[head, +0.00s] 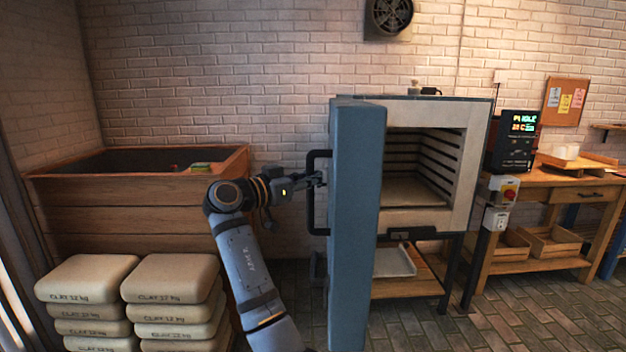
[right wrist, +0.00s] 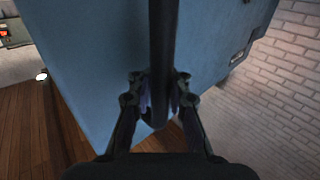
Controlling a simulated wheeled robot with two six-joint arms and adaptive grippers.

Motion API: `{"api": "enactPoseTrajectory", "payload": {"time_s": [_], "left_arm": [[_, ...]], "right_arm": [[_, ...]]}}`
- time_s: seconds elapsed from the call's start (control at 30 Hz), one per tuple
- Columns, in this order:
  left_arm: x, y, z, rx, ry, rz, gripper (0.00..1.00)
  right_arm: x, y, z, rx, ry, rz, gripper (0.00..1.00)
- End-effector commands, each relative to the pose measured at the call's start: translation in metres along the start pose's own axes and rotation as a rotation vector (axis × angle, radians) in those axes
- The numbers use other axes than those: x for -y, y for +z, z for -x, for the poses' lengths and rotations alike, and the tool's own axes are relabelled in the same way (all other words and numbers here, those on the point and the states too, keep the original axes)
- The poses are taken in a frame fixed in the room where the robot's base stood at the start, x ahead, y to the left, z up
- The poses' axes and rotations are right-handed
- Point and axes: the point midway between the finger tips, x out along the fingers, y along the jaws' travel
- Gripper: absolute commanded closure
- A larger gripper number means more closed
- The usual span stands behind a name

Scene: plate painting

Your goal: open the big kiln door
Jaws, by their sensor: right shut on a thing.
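The big kiln (head: 462,180) stands against the brick wall, its chamber showing empty with grooved side walls. Its blue door (head: 358,200) is swung wide open and stands out toward me, seen nearly edge-on. A black bar handle (head: 312,195) is on the door's left face. My right gripper (head: 318,180) reaches in from the left of the door and is shut on the handle. In the right wrist view, the handle (right wrist: 163,50) runs between the two fingers (right wrist: 160,95), with the blue door (right wrist: 100,60) behind it. My left gripper is out of view.
A wooden bin (head: 130,205) and stacked clay bags (head: 172,280) stand left of my arm. A control box (head: 514,140) on a post and a wooden table (head: 570,190) are right of the kiln. Tiled floor is clear at the front right.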

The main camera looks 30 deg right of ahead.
Motion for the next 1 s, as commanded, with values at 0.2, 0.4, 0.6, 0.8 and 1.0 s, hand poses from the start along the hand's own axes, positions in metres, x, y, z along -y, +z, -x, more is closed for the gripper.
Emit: {"api": "enactPoseTrajectory", "payload": {"time_s": [0.2,0.4,0.6,0.8,1.0], "left_arm": [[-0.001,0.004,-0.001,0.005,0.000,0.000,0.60],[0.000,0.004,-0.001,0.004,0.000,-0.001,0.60],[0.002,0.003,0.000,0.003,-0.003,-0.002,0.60],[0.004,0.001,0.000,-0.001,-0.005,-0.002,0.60],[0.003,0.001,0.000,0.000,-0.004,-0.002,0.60]], "right_arm": [[0.000,0.006,0.002,0.013,0.002,0.006,0.85],[0.000,0.004,0.001,0.009,0.002,0.003,0.59],[-0.001,0.002,0.001,0.006,0.003,0.001,0.59],[0.000,0.002,0.013,0.007,0.000,0.000,0.59],[0.000,0.003,0.052,0.010,-0.001,0.001,0.59]]}}
